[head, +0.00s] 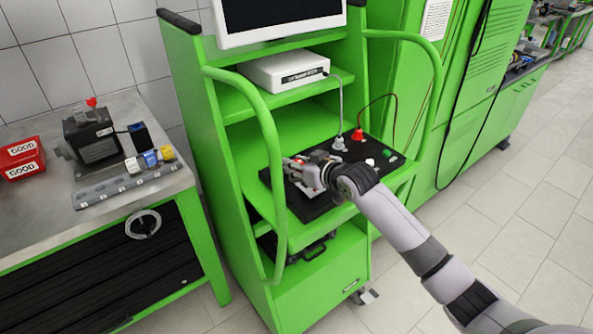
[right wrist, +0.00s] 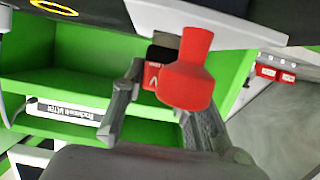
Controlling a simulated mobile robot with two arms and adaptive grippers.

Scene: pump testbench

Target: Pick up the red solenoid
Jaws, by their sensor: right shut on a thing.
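My right gripper (head: 304,172) is over the black panel (head: 305,209) of the green cart. In the right wrist view my right gripper (right wrist: 162,92) is shut on the red solenoid (right wrist: 188,82), with a finger on each side of it. The solenoid has a wide red head with a narrower red neck, and a red block with white marks and a dark part behind it. In the head view only a small bit of red shows at the fingers; the fingers hide the rest. My left gripper is not in view.
Two cabled plugs (head: 358,134) stand at the back of the panel. Curved green handles (head: 270,150) flank the cart. On the left bench (head: 35,220) are a dark pump (head: 92,140), red GOOD boxes (head: 20,158) and a grey rack (head: 130,186). Open tiled floor lies right.

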